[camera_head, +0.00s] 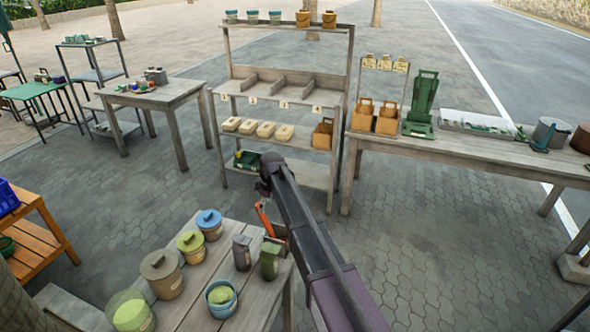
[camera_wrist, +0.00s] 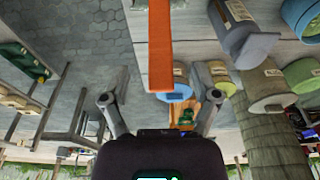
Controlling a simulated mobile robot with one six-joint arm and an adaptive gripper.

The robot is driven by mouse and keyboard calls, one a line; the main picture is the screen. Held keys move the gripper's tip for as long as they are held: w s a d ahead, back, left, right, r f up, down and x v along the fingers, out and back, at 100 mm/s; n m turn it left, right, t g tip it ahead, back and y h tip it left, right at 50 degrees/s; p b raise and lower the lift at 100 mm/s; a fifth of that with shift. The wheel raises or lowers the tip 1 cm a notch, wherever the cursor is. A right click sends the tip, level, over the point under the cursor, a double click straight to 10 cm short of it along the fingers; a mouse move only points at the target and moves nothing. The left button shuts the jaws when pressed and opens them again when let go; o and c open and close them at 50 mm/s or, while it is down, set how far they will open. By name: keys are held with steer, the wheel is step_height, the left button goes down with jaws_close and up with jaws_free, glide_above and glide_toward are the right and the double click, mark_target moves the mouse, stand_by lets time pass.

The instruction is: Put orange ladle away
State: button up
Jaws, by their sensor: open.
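The orange ladle (camera_head: 264,218) shows in the head view at the back right edge of the near wooden table, its handle slanting up beyond the table top. Its lower part is partly hidden by my arm and a green container. In the wrist view its flat orange handle (camera_wrist: 160,45) comes down from the top centre. My gripper (camera_head: 264,190) is just above the handle's upper end in the head view. In the wrist view my gripper (camera_wrist: 159,98) is open, its fingers left and right of the handle's end with gaps on both sides. It holds nothing.
The near table (camera_head: 205,272) carries several lidded pots and a green container (camera_head: 270,260). A shelf rack (camera_head: 285,80) with bins and trays stands behind. A long table (camera_head: 440,143) with wooden caddies is at right. Paved floor lies between them.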

steer(key=a+r+m+h+p, duration=0.1)
steer(key=r+m+p, duration=0.2)
steer(key=m, duration=0.8)
steer(key=a+r+m+h+p, duration=0.1)
steer(key=r+m+p, duration=0.3)
steer(key=m, duration=0.6)
steer(key=s+a+r+m+h+p, duration=0.1)
steer(key=r+m+h+p, duration=0.1)
steer(key=m, duration=0.9)
steer(key=shift+a+r+m+g+p, duration=0.15)
steer(key=shift+r+m+g+p, duration=0.2)
steer(key=shift+r+p, duration=0.65)
stand_by(1.7)
